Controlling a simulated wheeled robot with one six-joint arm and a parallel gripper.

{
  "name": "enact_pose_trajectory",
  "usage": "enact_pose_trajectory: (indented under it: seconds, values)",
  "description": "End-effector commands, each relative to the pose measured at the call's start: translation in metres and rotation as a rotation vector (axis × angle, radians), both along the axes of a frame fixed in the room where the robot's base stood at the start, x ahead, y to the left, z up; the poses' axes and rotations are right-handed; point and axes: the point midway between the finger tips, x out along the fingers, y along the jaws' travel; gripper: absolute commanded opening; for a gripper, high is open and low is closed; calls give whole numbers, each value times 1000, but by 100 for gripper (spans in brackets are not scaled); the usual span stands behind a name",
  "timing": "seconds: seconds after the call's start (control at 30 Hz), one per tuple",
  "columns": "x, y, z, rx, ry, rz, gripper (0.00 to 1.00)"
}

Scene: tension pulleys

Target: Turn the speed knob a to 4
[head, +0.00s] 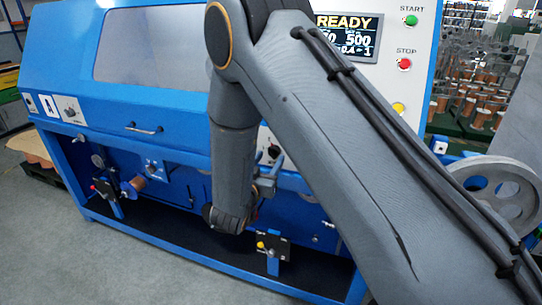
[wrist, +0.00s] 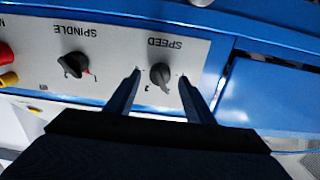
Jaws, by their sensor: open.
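The speed knob (wrist: 160,75) is a dark grey pointer knob on a light panel, under an upside-down "SPEED" label in the wrist view. My gripper (wrist: 160,77) is open, with one finger on each side of the knob. The fingertips look level with the knob, with a gap on both sides; I cannot tell contact or depth. A small mark shows beside the left finger, too small to read surely. The knob's pointer direction is unclear.
The spindle knob (wrist: 73,65) sits left of the speed knob, with red and yellow buttons at the far left. The display (head: 347,36) reads READY. The start button (head: 411,20) and stop button (head: 404,64) are to its right.

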Motion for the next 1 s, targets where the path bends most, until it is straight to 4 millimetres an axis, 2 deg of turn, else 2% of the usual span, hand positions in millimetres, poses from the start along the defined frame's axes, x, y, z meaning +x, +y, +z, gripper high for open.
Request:
enact_pose_trajectory:
  seconds: [0.2,0.5,0.57,0.77,1.0]
  values:
    - [19,-7,0,1,1,0,49]
    - [23,-8,0,1,1,0,49]
    - [22,-8,0,1,1,0,42]
    - [22,-8,0,1,1,0,8]
    - [22,-8,0,16,-5,0,8]
